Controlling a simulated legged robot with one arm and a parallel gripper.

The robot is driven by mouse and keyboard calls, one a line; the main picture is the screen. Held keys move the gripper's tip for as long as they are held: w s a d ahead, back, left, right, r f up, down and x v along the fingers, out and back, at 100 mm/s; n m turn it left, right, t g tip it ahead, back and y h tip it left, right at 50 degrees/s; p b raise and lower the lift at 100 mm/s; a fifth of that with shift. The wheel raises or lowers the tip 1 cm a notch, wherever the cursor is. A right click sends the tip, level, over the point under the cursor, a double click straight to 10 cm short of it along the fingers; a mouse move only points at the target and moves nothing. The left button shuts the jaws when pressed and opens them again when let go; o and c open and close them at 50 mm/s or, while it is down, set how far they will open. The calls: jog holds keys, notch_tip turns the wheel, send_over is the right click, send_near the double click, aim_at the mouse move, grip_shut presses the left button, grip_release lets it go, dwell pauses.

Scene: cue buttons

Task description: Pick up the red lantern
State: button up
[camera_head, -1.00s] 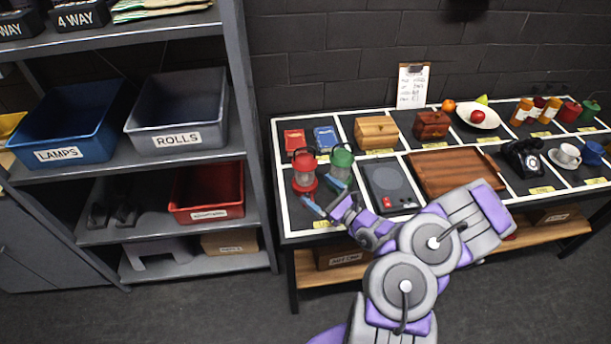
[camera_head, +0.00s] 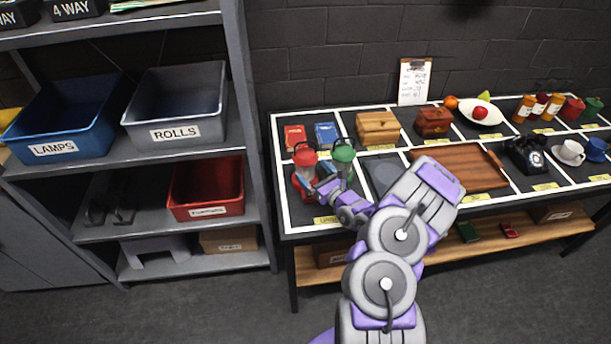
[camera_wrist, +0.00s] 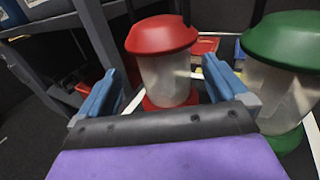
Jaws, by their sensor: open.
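The red lantern (camera_wrist: 164,68), with a red cap, a clear body and a red base, stands upright on the table's front left. In the head view its cap (camera_head: 305,157) shows, and my gripper partly covers its body. My gripper (camera_wrist: 160,88) is open, and in the wrist view the lantern stands ahead between its two blue fingers. I cannot tell whether a finger touches it. A green lantern (camera_wrist: 287,70) stands close on the right, just outside the right finger; it also shows in the head view (camera_head: 343,151).
A table (camera_head: 482,211) with white-bordered sections holds boxes, a wooden tray (camera_head: 460,168), a telephone (camera_head: 527,156) and cups. A red book (camera_head: 295,138) and a blue book (camera_head: 326,135) lie behind the lanterns. A grey shelf (camera_head: 258,150) with bins stands left.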

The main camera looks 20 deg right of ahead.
aim_at(305, 162)
jog(key=shift+w+a+b, duration=0.2)
jog(key=shift+w+b, duration=0.3)
jog(key=shift+w, duration=0.95)
jog(key=shift+w+a+b, duration=0.15)
jog(key=shift+w+b, duration=0.3)
jog(key=shift+w, duration=0.95)
jog(key=shift+c, duration=0.5)
jog(key=c, duration=1.4)
